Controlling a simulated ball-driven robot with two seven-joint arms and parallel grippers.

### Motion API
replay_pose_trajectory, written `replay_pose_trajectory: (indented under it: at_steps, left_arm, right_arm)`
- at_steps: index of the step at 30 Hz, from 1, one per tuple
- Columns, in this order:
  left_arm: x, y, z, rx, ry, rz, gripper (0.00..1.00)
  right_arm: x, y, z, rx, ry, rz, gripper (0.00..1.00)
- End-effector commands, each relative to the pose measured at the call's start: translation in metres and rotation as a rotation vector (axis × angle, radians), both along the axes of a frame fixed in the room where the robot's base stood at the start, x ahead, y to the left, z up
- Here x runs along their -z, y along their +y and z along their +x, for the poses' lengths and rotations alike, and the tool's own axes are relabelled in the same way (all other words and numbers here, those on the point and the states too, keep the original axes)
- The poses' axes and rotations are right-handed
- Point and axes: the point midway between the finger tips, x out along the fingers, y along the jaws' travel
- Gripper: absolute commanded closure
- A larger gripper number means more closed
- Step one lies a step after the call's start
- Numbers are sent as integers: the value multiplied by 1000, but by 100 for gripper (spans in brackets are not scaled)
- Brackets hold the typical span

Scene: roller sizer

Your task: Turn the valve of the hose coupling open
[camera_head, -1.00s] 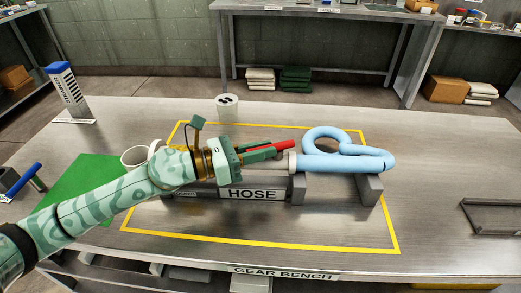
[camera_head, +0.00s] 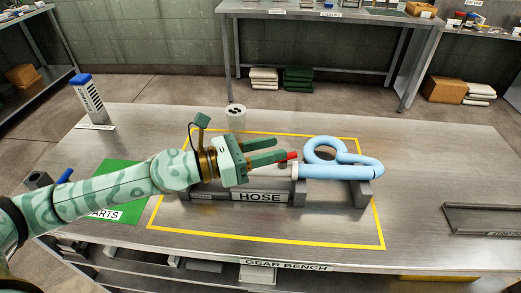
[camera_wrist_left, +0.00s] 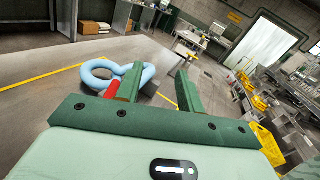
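The light blue hose (camera_head: 345,172) lies looped on grey supports and also shows in the left wrist view (camera_wrist_left: 146,72). A pale collar (camera_head: 296,170) is at its left end; the rest of the coupling is largely hidden behind my gripper. The red valve handle (camera_head: 289,156) shows only its tip past my fingers. My left gripper (camera_head: 279,148) is open above the coupling, its fingers apart. In the left wrist view, the red handle (camera_wrist_left: 112,89) is beside the left finger, outside the gap between the fingers (camera_wrist_left: 160,68). My right gripper is not in view.
A HOSE label (camera_head: 260,198) fronts the fixture inside a yellow outline (camera_head: 300,242). A white cup with dark holes (camera_head: 236,117) stands behind the gripper. A green mat (camera_head: 117,210) lies left, a dark tray (camera_head: 483,221) right. The bench between fixture and tray is clear.

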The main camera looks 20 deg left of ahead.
Motion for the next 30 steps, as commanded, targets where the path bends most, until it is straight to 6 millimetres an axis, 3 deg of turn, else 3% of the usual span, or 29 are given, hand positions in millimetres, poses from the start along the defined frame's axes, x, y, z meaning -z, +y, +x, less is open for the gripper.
replay_pose_trajectory:
  at_steps: [1,3,10,22,23,27,30]
  left_arm:
    - [-16,-4,-15,4,2,0,62]
    - [-22,-9,-30,3,2,-1,62]
    - [-32,-21,-66,2,3,-1,62]
    - [-31,-24,-76,1,5,0,62]
    - [-31,-24,-76,1,5,0,65]
    - [-38,-30,-88,4,41,-24,100]
    - [-60,-49,-104,-23,140,-151,100]
  right_arm:
    - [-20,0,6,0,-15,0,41]
    - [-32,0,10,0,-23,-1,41]
    - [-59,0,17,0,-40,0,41]
    - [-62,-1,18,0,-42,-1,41]
    - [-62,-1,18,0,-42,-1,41]
    - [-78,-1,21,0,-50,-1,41]
    - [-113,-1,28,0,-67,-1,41]
